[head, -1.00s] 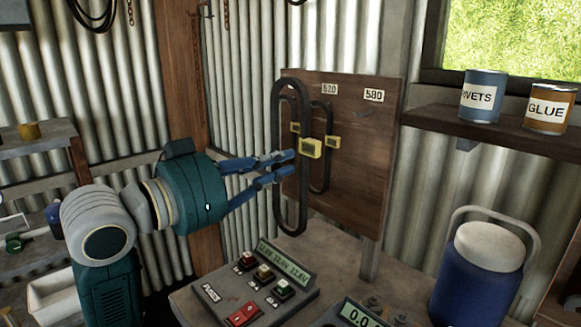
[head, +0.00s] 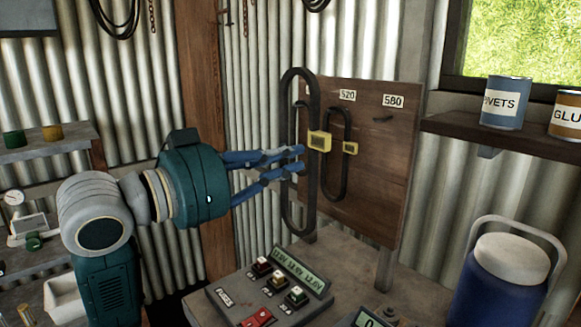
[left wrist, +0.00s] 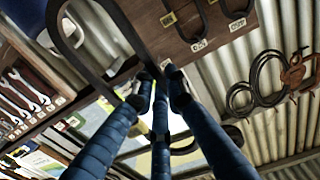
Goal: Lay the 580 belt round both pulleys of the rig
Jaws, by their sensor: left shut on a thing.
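My left gripper (head: 296,161) is shut on a long black belt loop (head: 313,205) with a yellow tag (head: 319,141). The belt hangs upright in front of the board's left edge. It also shows in the left wrist view (left wrist: 62,30), passing by the fingertips (left wrist: 160,88). The hook under the 580 label (head: 393,101) is bare. A shorter black belt (head: 335,190) with its own yellow tag hangs under the 520 label (head: 347,95). I see no pulleys of the rig in these views. My right gripper is not in view.
The wooden board (head: 385,175) stands on a bench. A fuse panel (head: 270,290) with buttons and a display sits below the gripper. A blue jug (head: 500,285) stands at right, under a shelf (head: 465,128) with tins.

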